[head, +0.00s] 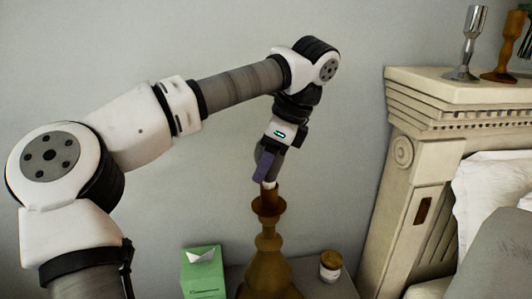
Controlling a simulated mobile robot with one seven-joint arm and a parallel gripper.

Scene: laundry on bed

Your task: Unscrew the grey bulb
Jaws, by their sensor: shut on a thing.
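The lamp (268,255) has an amber-brown turned body and stands upright on the bedside table, with a cup-like socket (269,203) at its top. My gripper (266,170) points down from above, directly over the socket, and is shut on the grey bulb. The bulb is mostly hidden by the fingers; a small pale part of it (269,185) shows between the fingertips and the socket rim. Whether its base is still seated in the socket cannot be told from this view.
A green tissue box (203,272) stands left of the lamp and a small jar with a brown lid (331,266) right of it, on the grey bedside table (345,289). The cream headboard (400,185) rises at the right, with candlesticks (468,45) on top.

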